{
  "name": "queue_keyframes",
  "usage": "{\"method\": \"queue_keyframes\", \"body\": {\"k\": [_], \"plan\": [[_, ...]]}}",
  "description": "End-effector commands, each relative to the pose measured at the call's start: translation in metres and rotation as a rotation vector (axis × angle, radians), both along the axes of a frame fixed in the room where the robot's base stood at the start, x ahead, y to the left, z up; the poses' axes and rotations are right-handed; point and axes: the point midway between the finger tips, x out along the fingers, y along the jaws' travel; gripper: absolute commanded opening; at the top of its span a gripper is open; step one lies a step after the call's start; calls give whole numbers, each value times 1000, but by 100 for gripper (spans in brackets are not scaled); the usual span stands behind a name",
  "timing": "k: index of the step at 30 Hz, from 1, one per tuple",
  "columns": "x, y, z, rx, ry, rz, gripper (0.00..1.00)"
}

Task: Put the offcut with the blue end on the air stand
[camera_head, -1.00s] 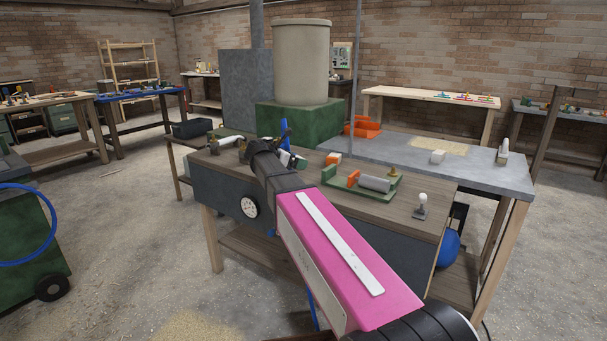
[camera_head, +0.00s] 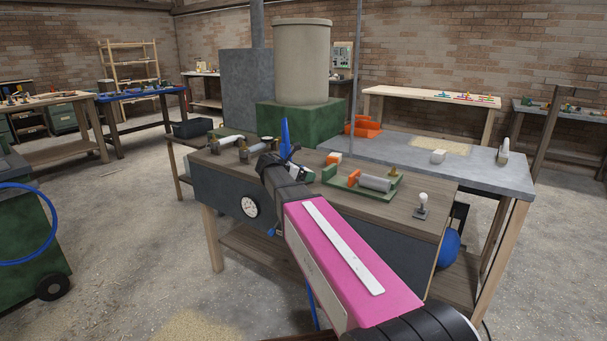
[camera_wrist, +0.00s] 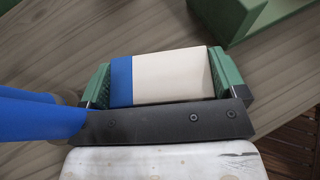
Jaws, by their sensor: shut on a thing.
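The offcut (camera_wrist: 170,76) is a cream block with a blue end on its left, in the wrist view. My gripper (camera_wrist: 163,80) is shut on it, with green fingers at both ends. The block is over a grey-brown wooden top; I cannot tell whether it touches. In the head view my gripper is over the wooden bench and my wrist largely hides it. That bench (camera_head: 402,214) has a round gauge (camera_head: 250,207) on its front and a blue tank (camera_head: 447,248) at its right. I cannot tell which part is the air stand.
A green tray (camera_head: 395,193) with a grey cylinder (camera_head: 373,183) and orange parts lies on the bench, right of my gripper. A small white-topped knob (camera_head: 422,203) stands near the right edge. Cylindrical fittings (camera_head: 225,143) lie at the left. A grey table (camera_head: 470,172) adjoins behind.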

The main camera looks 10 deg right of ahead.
Motion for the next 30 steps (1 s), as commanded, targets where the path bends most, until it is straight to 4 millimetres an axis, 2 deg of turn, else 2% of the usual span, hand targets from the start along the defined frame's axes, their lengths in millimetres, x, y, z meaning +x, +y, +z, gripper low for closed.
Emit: {"method": "queue_keyframes", "body": {"k": [3, 4, 5, 14, 17, 30], "plan": [[0, 0, -3, 0, 1, 0, 66], [0, 0, -3, 0, 0, 0, 93], [0, 0, -3, 0, 0, 0, 100], [0, 0, 0, 0, 0, 0, 100], [-3, 8, 4, 0, 0, 2, 100], [-33, 79, 36, 0, 0, 2, 100]]}}
